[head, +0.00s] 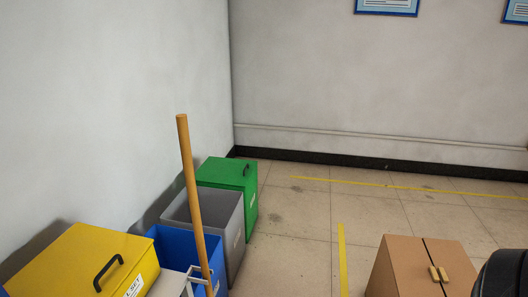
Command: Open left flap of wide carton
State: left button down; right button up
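A brown carton (384,280) stands on the floor at the bottom right of the head view, cut off by the lower edge. Its top has two flaps with a narrow dark seam between them. The left flap (409,262) lies flat and looks closed, as does the right flap (452,260). Two small yellow tabs (438,273) sit side by side at the seam, one on each flap. Neither of my grippers is in view.
A yellow lidded bin (75,262), a blue bin (175,245), a grey bin (228,225) and a green lidded bin (225,173) line the left wall. A wooden pole (192,190) leans there. A dark rounded object (503,274) borders the carton's right. Floor between is clear.

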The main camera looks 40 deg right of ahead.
aim_at(415, 276)
jog(key=z, duration=2.25)
jog(key=i+z, duration=0.1)
jog(key=i, duration=0.2)
jog(key=i+u, duration=0.2)
jog(key=i, duration=0.3)
jog(key=i+l+u, duration=0.2)
jog(key=i, duration=0.3)
